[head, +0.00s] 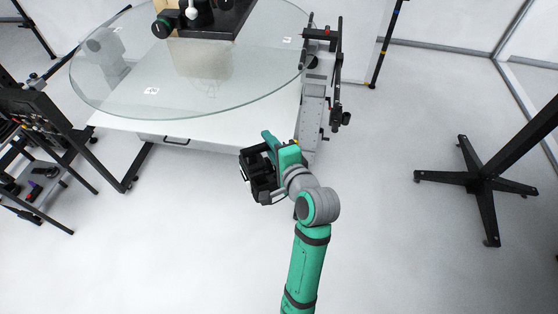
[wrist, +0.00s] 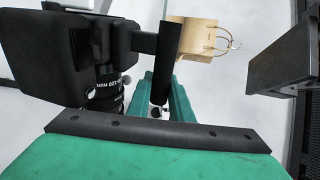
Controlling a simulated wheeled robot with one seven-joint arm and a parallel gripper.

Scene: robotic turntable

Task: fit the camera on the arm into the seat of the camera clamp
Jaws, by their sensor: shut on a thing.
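A black camera (head: 262,178) is held in my gripper (head: 272,148) in the middle of the head view, in front of the table. In the wrist view the camera (wrist: 50,62) fills the upper left, with its ribbed lens beside it. My gripper's dark finger (wrist: 167,62) shows near the middle there. A grey upright arm (head: 314,100) stands at the table's right edge, beyond my gripper and apart from the camera. Dark fittings (head: 322,34) sit at its top. I cannot tell which part is the clamp's seat.
A round glass turntable (head: 120,95) lies over the white table (head: 215,135). A dark cart (head: 45,115) stands left, and a black stand foot (head: 478,180) stands right. A dark bracket-like part (wrist: 283,62) shows at right in the wrist view. The floor in front is clear.

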